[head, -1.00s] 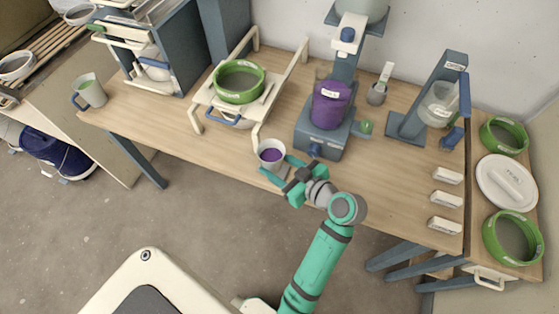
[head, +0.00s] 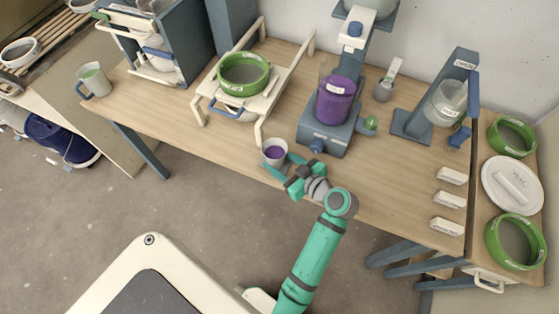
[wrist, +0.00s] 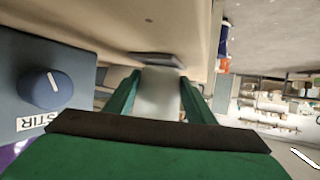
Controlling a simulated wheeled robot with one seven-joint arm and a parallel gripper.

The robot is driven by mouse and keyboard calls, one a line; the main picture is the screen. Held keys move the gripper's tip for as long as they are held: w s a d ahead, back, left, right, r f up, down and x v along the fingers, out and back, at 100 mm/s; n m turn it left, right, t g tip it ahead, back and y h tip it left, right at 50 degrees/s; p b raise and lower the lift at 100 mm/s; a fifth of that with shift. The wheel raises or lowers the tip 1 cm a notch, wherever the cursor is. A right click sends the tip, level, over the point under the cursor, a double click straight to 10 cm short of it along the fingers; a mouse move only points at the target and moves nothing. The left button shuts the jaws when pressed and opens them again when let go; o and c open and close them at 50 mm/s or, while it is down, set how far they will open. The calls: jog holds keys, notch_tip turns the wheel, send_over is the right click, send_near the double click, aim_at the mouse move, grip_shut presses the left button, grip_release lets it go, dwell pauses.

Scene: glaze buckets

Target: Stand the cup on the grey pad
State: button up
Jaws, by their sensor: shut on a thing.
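The cup (head: 274,146) is small and white with purple contents. In the head view it is upright near the table's front edge, left of the mixing machine. My gripper (head: 281,164) is shut on it from the front right. In the wrist view the pale, blurred cup (wrist: 160,95) is between the two green fingers. A flat grey thing (wrist: 156,60) shows just beyond the cup there; I cannot tell whether it is the grey pad. I cannot make out the pad in the head view, nor whether the cup touches anything below.
The mixing machine (head: 323,138) with a purple container stands close right of the cup; its STIR knob (wrist: 45,89) is at left in the wrist view. A cream rack (head: 263,98) with a green ring (head: 243,84) stands behind left. The left front tabletop is mostly bare.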

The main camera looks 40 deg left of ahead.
jog(key=o, duration=1.2)
jog(key=shift+f, duration=0.1)
jog(key=v, duration=1.2)
